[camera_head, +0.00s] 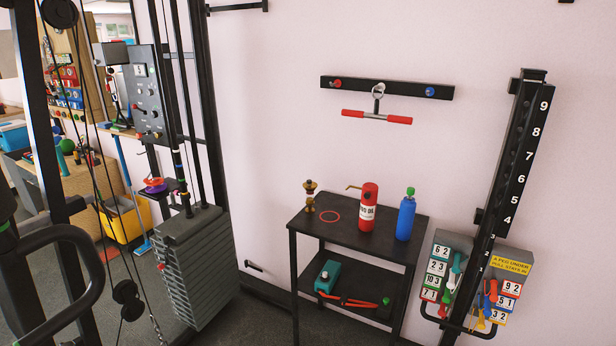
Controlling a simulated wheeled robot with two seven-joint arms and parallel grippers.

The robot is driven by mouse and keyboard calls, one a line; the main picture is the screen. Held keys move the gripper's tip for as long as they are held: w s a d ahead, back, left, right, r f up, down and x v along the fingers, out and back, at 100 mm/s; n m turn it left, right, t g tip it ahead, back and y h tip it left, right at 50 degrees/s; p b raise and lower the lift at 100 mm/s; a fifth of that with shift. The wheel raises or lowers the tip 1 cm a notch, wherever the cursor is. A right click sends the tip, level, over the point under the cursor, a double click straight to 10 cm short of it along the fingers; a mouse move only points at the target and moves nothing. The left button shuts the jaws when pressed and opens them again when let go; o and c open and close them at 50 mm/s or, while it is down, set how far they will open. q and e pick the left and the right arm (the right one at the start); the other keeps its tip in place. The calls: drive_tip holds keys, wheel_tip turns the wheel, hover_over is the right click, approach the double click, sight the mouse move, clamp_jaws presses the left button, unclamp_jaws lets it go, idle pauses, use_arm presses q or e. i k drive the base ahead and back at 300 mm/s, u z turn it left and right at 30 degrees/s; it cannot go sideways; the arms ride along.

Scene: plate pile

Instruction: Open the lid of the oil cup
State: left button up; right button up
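A small brass-coloured fitting with a dark top (309,196) stands upright at the back left of the black table's top shelf; it looks like the oil cup. It is too small to tell whether its lid is open or shut. To its right stands a red oil can (368,207) with a white label and a thin spout pointing left toward the fitting. Neither of my grippers shows in the head view.
The black two-shelf table (345,237) also holds a blue bottle (406,218) and a red ring marking (330,216). A teal tool (327,277) lies below. A weight stack (192,265) stands left; a numbered post (510,150) and card rack (500,290) stand right.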

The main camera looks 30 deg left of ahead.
sight(308, 185)
drive_tip(key=z, duration=0.15)
drive_tip(key=k, duration=0.3)
drive_tip(key=u, duration=1.2)
drive_tip(key=i, duration=2.1)
drive_tip(key=z, duration=0.45)
